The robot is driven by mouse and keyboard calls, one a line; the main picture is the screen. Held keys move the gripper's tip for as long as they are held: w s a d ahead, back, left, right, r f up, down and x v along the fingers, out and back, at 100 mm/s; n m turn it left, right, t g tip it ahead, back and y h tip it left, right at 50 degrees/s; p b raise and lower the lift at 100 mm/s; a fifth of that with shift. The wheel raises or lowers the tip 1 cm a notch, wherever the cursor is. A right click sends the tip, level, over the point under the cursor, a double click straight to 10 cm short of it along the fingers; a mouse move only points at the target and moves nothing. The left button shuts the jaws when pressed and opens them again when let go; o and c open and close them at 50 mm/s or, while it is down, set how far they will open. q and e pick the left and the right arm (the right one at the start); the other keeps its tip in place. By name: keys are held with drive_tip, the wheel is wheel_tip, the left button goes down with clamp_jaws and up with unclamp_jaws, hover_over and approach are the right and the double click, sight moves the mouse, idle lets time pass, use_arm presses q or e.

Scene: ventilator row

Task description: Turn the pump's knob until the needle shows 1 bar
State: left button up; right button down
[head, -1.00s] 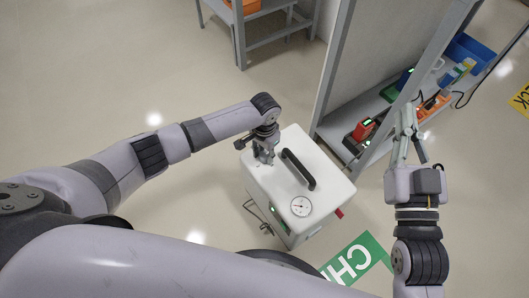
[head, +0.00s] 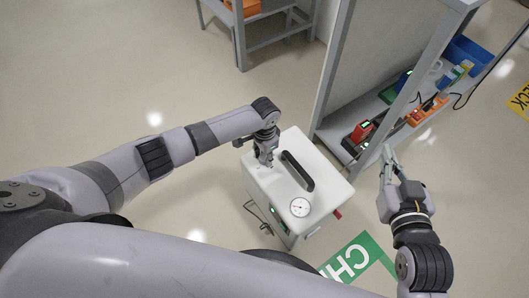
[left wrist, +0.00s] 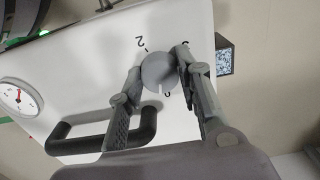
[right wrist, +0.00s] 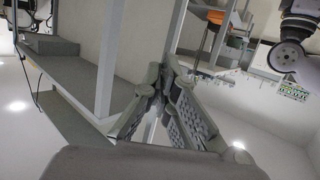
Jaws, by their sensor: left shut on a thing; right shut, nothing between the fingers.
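The pump (head: 318,208) is a white box with a black carry handle (head: 298,171) on top. Its round gauge (head: 300,207) has a red needle; the gauge also shows in the left wrist view (left wrist: 20,97), where the scale is too small to read. The grey round knob (left wrist: 159,72) sits on the pump's top between printed marks, one of them a 2. My left gripper (left wrist: 160,75) is shut on the knob, one finger on each side; in the head view it covers the knob (head: 265,158). My right gripper (head: 387,158) is shut and empty, right of the pump.
A grey shelf unit (head: 345,90) stands behind and right of the pump, with a red device (head: 362,131), an orange item and a blue bin (head: 470,52) on it. A green floor sign (head: 358,262) lies in front. The floor at left is clear.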

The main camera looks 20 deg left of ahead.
sight(265, 157)
use_arm(q)
drive_tip(key=m+p, duration=0.1)
drive_tip(key=m, duration=0.2)
drive_tip(key=shift+m+p, duration=0.3)
use_arm(e)
drive_tip(key=s+d+f+g+h, duration=0.1)
drive_tip(key=s+d+f+g, duration=0.1)
drive_tip(key=s+f+g, duration=0.3)
drive_tip(key=shift+s+d+f+h, duration=0.35)
drive_tip(key=shift+s+f, duration=0.1)
drive_tip(key=shift+f, duration=0.8)
use_arm(q)
drive_tip(key=o, duration=1.1)
drive_tip(key=shift+o, duration=0.2)
wheel_tip(265, 157, up, 12)
